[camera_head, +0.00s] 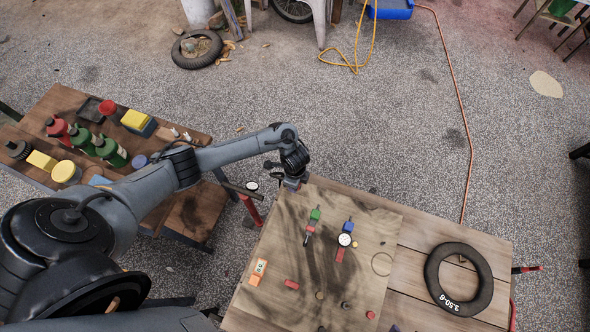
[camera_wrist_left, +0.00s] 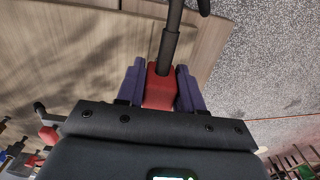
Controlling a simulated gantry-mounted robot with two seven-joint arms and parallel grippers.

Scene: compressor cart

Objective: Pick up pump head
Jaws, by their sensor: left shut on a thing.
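My left gripper (camera_head: 293,183) hangs over the far left corner of the wooden table. In the left wrist view its two purple fingers (camera_wrist_left: 160,88) are closed on either side of a red block with a dark rod or hose (camera_wrist_left: 169,45) coming out of it, which looks like the pump head (camera_wrist_left: 158,90). In the head view the held part is mostly hidden by the gripper. A red pump with a dark handle (camera_head: 250,207) stands beside the table, left of the gripper. My right gripper is not in view.
The wooden table (camera_head: 420,262) holds small coloured parts, an orange-and-white block (camera_head: 258,272) and a black tyre (camera_head: 459,279). A side bench (camera_head: 200,209) at the left carries bottles and yellow items. Speckled floor lies open beyond the table.

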